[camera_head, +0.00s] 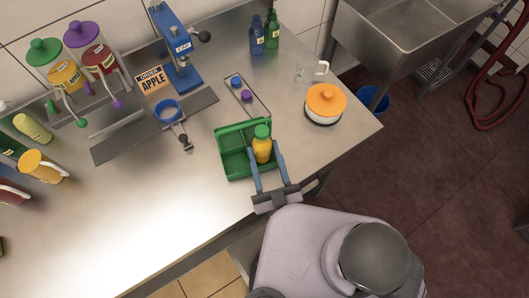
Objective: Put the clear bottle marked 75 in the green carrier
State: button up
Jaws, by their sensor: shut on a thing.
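A bottle (262,148) with a green cap and yellow-orange contents stands upright between the two blue fingers of my gripper (266,163). My gripper is shut on it. Its small label is too small to read, so I cannot tell whether it says 75. The green carrier (231,163) lies on the steel counter near its front edge. The bottle is over or inside the right part of the carrier; I cannot tell whether its base touches the carrier floor. The left part of the carrier looks empty.
A tray with caps (245,96) lies behind the carrier. A blue capping press (178,50), blue (257,36) and green (272,30) bottles stand farther back.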

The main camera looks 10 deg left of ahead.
aim_at(264, 137)
jog(key=shift+f, duration=0.15)
jog(key=o, duration=1.6)
jog(key=shift+c, duration=0.2)
jog(key=shift+f, duration=0.1)
notch_tip(264, 137, up, 9)
jog(key=p, duration=0.7)
